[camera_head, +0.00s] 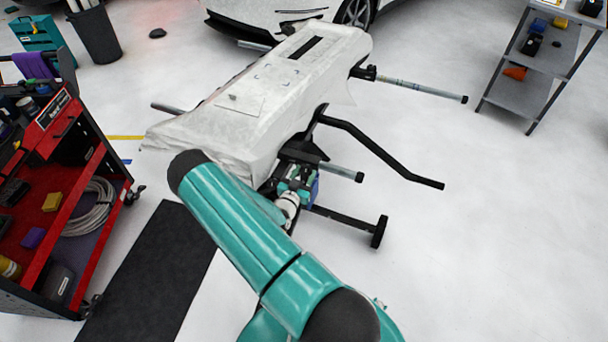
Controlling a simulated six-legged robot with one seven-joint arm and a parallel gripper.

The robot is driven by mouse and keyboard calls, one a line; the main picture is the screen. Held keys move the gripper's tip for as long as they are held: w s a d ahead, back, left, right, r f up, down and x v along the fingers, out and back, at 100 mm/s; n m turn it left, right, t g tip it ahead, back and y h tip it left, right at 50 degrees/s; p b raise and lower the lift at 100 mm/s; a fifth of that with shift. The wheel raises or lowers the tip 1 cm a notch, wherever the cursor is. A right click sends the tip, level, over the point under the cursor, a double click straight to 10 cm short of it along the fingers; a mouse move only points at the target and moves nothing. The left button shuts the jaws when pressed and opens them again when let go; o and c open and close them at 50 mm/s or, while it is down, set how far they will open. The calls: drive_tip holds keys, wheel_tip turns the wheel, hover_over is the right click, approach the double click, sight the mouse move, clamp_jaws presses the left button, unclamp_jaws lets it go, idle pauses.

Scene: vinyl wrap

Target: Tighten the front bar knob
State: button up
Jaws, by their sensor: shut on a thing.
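A white-wrapped panel (290,85) lies on a stand with metal bars sticking out. The front bar (342,172) shows as a short silver tube with a black end, below the panel's near right edge. My gripper (302,184) is at the near end of the stand, beside the inner end of this bar. It appears shut on the front bar knob, which my gripper and arm mostly hide. My teal arm crosses the lower middle of the picture and covers part of the stand.
A red tool cart (60,190) stands at the left, with a black mat (155,275) beside it. A black bent bar (385,155) and a stand foot (378,232) stick out to the right. A grey shelf (520,95) stands far right. The right floor is clear.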

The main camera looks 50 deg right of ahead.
drive_tip(key=shift+m, duration=0.4)
drive_tip(key=o, duration=1)
drive_tip(key=shift+a, duration=0.1)
drive_tip(key=v, duration=1.3)
drive_tip(key=shift+s+a, duration=0.15)
drive_tip(key=shift+a, duration=0.2)
